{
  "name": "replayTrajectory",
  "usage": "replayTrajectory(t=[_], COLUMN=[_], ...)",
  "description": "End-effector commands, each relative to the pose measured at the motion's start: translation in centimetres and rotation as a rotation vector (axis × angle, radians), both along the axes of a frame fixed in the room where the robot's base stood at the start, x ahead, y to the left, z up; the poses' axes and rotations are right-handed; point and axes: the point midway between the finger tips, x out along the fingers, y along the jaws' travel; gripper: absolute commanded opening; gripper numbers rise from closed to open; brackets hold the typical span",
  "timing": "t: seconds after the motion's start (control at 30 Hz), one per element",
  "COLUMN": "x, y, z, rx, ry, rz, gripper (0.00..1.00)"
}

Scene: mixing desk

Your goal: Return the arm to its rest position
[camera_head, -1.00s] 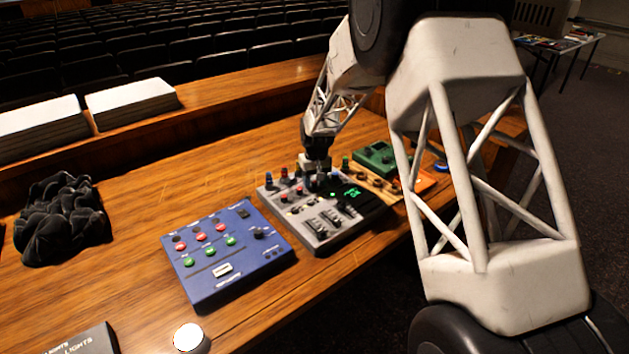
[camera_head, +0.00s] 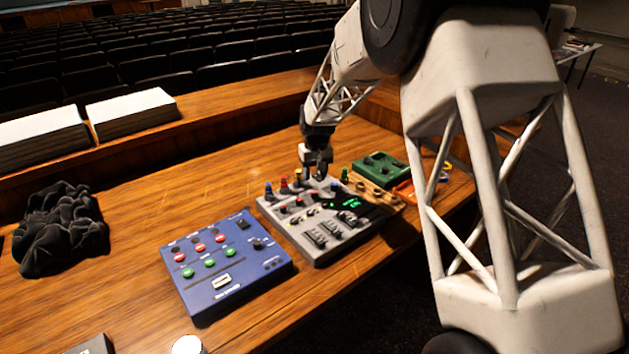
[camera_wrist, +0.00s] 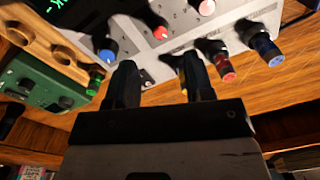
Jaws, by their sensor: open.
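My gripper (camera_head: 318,172) hangs above the far edge of the grey mixer (camera_head: 318,226) in the head view. In the wrist view the two dark fingers of my gripper (camera_wrist: 160,88) are apart with nothing between them. The grey mixer (camera_wrist: 150,30) with its coloured knobs lies beyond the fingertips. A red knob and a blue knob (camera_wrist: 262,46) stand to the right of the fingers. A yellow knob is partly hidden behind the right finger.
A blue control box (camera_head: 222,262) sits left of the mixer. A green box (camera_head: 381,168) and a wooden panel are to its right. A black crumpled cloth (camera_head: 60,228) and paper stacks (camera_head: 130,108) lie at the left. Open desk lies behind the boxes.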

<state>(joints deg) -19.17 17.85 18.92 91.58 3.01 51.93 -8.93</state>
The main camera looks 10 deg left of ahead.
Motion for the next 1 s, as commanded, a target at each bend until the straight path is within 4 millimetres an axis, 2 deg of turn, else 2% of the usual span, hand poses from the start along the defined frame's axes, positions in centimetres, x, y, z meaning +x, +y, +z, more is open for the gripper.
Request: replayTrajectory(t=[0.63, 0.77, 1.0], x=[-0.4, -1.3, -4.5], y=[-0.5, -1.6, -5.2], z=[1.3, 2.6, 6.7], rx=[0.001, 0.001, 0.004], ry=[-0.004, -0.009, -0.03], rz=[-0.005, -0.017, -0.056], gripper=[0.48, 0.48, 0.48])
